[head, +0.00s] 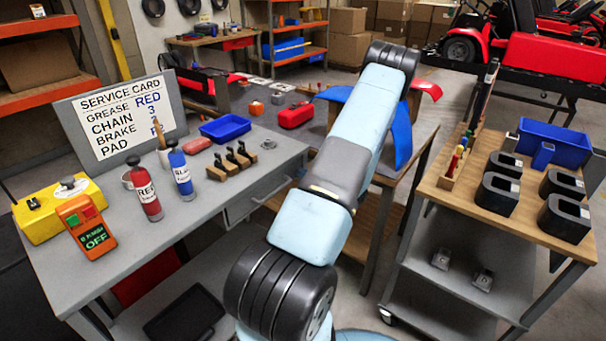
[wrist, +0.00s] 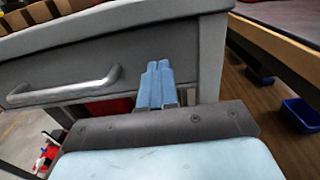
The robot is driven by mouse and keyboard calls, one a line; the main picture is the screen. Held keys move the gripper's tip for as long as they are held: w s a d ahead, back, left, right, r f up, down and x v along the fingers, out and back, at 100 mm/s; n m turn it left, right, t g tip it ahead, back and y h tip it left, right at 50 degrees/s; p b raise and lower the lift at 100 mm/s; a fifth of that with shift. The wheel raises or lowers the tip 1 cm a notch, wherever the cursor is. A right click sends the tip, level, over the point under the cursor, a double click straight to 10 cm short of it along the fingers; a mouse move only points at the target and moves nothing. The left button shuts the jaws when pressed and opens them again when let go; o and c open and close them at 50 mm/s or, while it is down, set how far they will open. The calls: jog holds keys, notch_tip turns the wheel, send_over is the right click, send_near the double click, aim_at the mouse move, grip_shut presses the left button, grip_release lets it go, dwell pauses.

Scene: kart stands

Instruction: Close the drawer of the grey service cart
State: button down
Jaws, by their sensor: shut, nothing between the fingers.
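The grey service cart (head: 215,190) stands at left in the head view, with its drawer (head: 240,208) under the top at the right end. The drawer front (wrist: 125,65) fills the upper part of the wrist view, with a bar handle (wrist: 65,90) at left. My gripper (wrist: 158,72) is shut and empty, its two blue fingers together in front of the drawer front, right of the handle. I cannot tell whether the fingertips touch it. How far out the drawer stands is not clear. My gripper is not visible in the head view, where my arm crosses the middle.
The cart top holds a sign (head: 122,122), red bottle (head: 145,193), blue bottle (head: 180,172), blue tray (head: 225,128) and yellow box (head: 60,208). A wooden bench stands behind. A wooden-topped trolley (head: 440,190) with black holders is at right. Floor shows between cart and trolley.

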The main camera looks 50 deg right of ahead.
jog(key=s, duration=1.2)
jog(key=shift+s, duration=0.15)
jog(key=shift+f, duration=0.1)
jog(key=w+a+r+n+g+y, duration=0.3)
jog(key=w+a+r+n+g, duration=0.15)
jog(key=a+r+n, duration=0.35)
jog(key=w+a+r+n+g+y, duration=0.35)
jog(key=w+a+r, duration=0.3)
jog(key=a, duration=0.45)
jog(key=w+a+r+n+g+y, duration=0.3)
jog(key=w+a+r+n+g, duration=0.1)
jog(key=a+r+n, duration=0.4)
jog(key=s+a+r+n+h, duration=0.4)
jog(key=s+a+r+n, duration=0.3)
jog(key=a, duration=0.4)
jog(key=s+a+r+n+h, duration=0.5)
jog(key=s+a+r+n, duration=0.2)
jog(key=a+r+n, duration=0.2)
jog(key=shift+a+r, duration=0.2)
jog(key=shift+a, duration=1.05)
jog(key=shift+n+h, duration=0.25)
